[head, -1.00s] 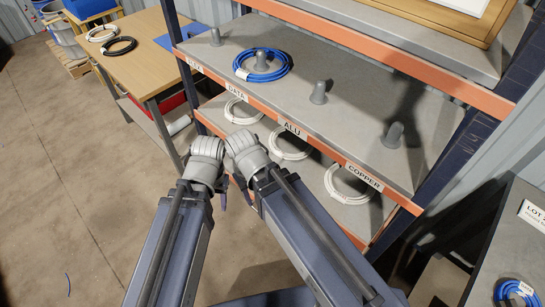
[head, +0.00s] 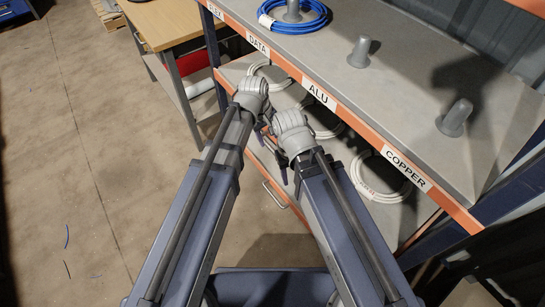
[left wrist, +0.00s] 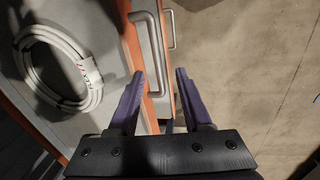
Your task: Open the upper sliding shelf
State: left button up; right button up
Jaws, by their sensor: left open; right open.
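The grey sliding shelf with white cable coils (head: 372,178) is under the labelled board in the head view. In the left wrist view, its orange-edged front carries a metal bar handle (left wrist: 158,60). A second similar handle (left wrist: 171,28) shows beyond it, lower down. My left gripper (head: 262,134) is at the shelf front; in the left wrist view its open purple fingers (left wrist: 160,75) point at the nearer handle, whose bar end lies between them in the picture. I see no grip on it. My right gripper (head: 282,172) is open and empty just beside the left one.
Above is a fixed grey board (head: 415,75) with grey pegs, a blue coil (head: 293,17) and an orange label strip (head: 345,115). A wooden table (head: 165,22) stands at the upper left. The concrete floor (head: 100,150) on the left is clear apart from small scraps.

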aim_at(272, 151)
pick_arm(q)
jog(key=shift+w+d+f+n, duration=0.1)
jog(key=shift+w+f+n, duration=0.2)
jog(key=shift+w+f, duration=0.15)
pick_arm(e)
jog(key=shift+f, duration=0.45)
pick_arm(q)
jog(key=f+b, duration=0.5)
jog(key=d+f+b, duration=0.1)
jog(key=f+b, duration=0.1)
jog(key=b, duration=0.1)
jog(key=shift+w+d+f, duration=0.1)
jog(key=shift+w+f, duration=0.2)
jog(key=shift+w, duration=0.1)
pick_arm(e)
notch_tip(272, 151, down, 8)
jog(key=shift+r, duration=0.2)
pick_arm(q)
grip_shut()
